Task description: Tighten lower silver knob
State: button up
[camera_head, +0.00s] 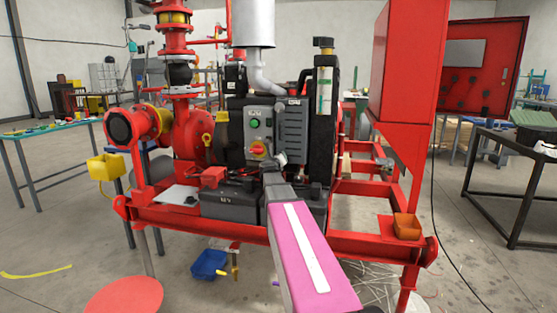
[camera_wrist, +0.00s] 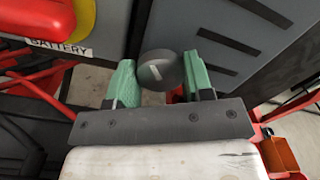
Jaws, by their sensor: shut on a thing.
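The lower silver knob (camera_wrist: 160,70) is a round, dark grey knob with a short light mark on its face. It sits at the lower edge of the grey panel in the wrist view. My gripper (camera_wrist: 160,80) has green finger pads, one on each side of the knob, and is shut on it. In the head view a small grey knob (camera_head: 281,159) shows at the lower part of the control box (camera_head: 265,125), just above the end of my pink and grey arm. My arm hides the fingertips there.
The red skid frame (camera_head: 350,245) runs across below the panel. A black battery box (camera_head: 230,200) is left of my arm. A red-yellow switch (camera_head: 259,149) is close by at left. An orange tray (camera_head: 405,226) sits on the frame at right. A red cabinet (camera_head: 405,70) overhangs at right.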

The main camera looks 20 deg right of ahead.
jog(key=shift+n, duration=0.4)
jog(key=o, duration=0.9)
jog(key=shift+s+a, duration=0.1)
jog(key=v, duration=1)
jog(key=shift+s+a, duration=0.2)
jog(key=shift+s, duration=0.05)
